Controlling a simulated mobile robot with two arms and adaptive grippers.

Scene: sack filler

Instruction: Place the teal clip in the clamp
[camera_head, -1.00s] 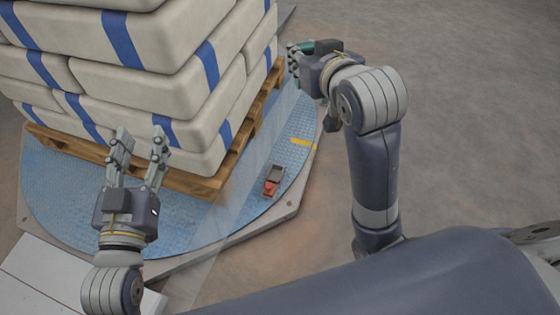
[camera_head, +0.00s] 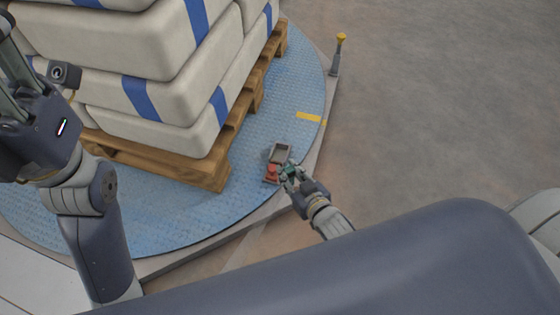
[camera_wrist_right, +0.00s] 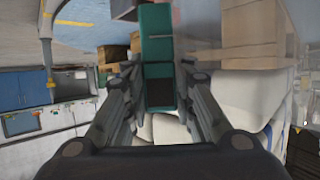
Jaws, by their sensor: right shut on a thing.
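The teal clip (camera_wrist_right: 156,55) is held between the fingers of my right gripper (camera_wrist_right: 158,92), which is shut on it. In the head view only a little of the teal clip (camera_head: 290,171) shows at the fingertips. The clamp (camera_head: 280,151), a small grey and red device, sits on the blue round plate. My right gripper (camera_head: 289,172) is at its right front side, close to its red part; I cannot tell if the clip touches it. My left gripper (camera_head: 14,82) is raised at the left edge, its fingers spread and partly cut off.
White sacks with blue stripes (camera_head: 125,43) are stacked on a wooden pallet (camera_head: 205,174) beside the clamp. The blue plate (camera_head: 60,225) carries the pallet. A post with a yellow top (camera_head: 336,55) stands at the plate's edge. Bare floor lies to the right.

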